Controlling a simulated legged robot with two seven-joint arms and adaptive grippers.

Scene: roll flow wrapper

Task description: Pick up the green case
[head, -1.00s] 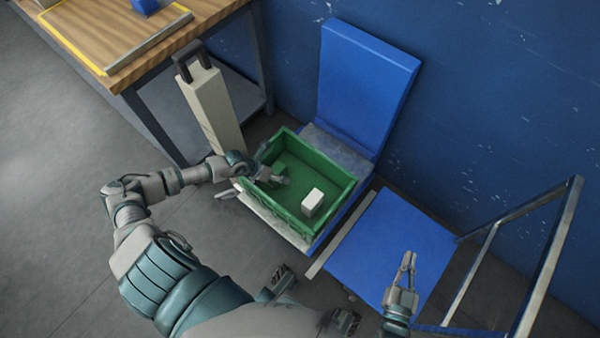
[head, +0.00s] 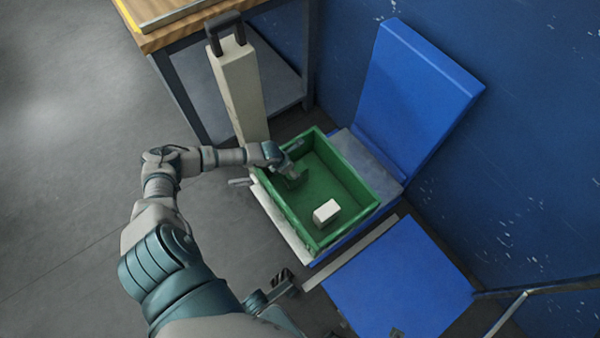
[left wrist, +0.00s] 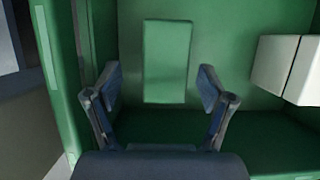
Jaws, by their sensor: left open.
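The green case (left wrist: 167,60) is a small plain green block lying on the floor of a larger green crate (head: 360,232). In the left wrist view it lies ahead of my left gripper (left wrist: 160,90), between the lines of the two fingers, with the fingers apart and empty. In the head view my left gripper (head: 292,172) reaches down into the crate near its left end, and it and the wrist largely hide the case. My right gripper cannot be made out.
A white block (head: 326,212) lies in the crate, right of the gripper; it also shows in the left wrist view (left wrist: 288,66). The crate's walls stand close around the gripper. A beige column (head: 240,95), a wooden bench (head: 160,38) and blue panels (head: 415,95) surround the crate.

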